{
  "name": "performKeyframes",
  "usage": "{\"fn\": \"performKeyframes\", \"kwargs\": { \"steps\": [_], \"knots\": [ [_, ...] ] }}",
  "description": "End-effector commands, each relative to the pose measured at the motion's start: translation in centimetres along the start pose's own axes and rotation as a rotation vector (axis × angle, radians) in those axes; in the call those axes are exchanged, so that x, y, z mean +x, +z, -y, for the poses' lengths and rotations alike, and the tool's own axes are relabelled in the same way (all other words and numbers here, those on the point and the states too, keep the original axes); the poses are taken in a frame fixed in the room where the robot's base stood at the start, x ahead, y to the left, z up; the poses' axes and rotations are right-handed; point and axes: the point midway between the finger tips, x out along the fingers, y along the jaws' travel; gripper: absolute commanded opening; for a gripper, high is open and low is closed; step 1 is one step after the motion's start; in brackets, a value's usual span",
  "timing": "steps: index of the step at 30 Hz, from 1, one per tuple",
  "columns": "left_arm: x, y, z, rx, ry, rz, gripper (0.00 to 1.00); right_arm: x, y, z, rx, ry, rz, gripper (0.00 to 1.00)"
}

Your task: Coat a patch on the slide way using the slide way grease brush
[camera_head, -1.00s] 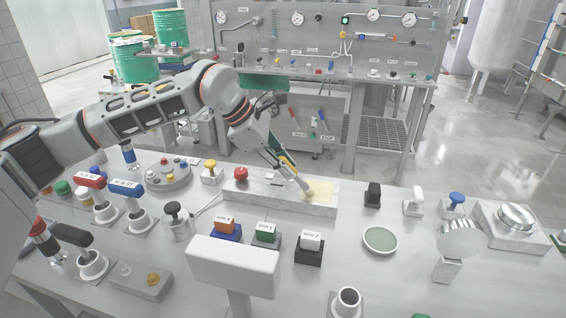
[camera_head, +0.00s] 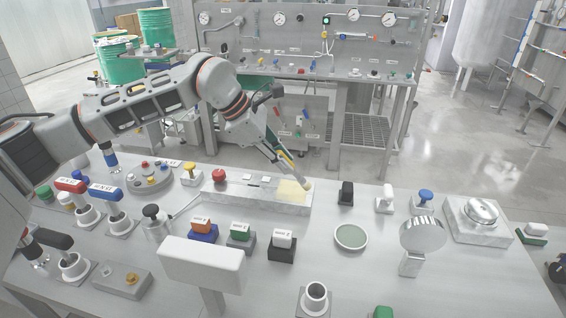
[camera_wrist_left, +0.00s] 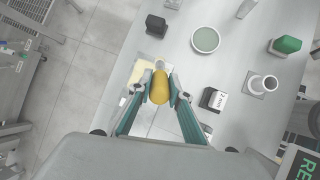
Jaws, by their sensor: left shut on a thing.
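The slide way (camera_head: 235,194) is a long pale stone-like block on the table. It has a pale yellow patch (camera_head: 292,191) near its right end, which also shows in the left wrist view (camera_wrist_left: 130,87). My left gripper (camera_head: 283,162) is shut on the brush, whose yellow handle (camera_wrist_left: 160,84) stands between the fingers in the left wrist view. The brush's pale head (camera_head: 305,183) points down at the far right edge of the patch. I cannot tell whether it touches the surface. My right gripper is not in view.
A red knob (camera_head: 219,175) stands at the slide way's left end. A black block (camera_head: 346,193) stands just to its right. Labelled orange, green and white blocks (camera_head: 283,240) and a round green dish (camera_head: 351,237) are in front. A gauge panel (camera_head: 300,40) stands behind.

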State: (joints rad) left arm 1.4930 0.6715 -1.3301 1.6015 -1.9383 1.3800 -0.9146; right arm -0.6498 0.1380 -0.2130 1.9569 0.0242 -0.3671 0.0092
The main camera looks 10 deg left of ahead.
Motion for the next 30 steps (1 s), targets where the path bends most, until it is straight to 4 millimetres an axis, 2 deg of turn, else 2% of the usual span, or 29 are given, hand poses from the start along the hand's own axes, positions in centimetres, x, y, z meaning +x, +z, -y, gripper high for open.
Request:
{"fn": "performKeyframes", "kwargs": {
  "steps": [3,13,30],
  "knots": [
    [-1.3,0.9,-0.2,0.002,0.002,0.002,0.0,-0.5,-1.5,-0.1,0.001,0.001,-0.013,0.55],
    [-3.6,2.6,-0.5,0.001,0.001,0.001,0.0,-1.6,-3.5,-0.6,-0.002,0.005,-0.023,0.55],
    [-3.9,2.8,-0.5,0.001,0.001,0.001,0.0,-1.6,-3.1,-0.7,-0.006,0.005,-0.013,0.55]
  ]
}}
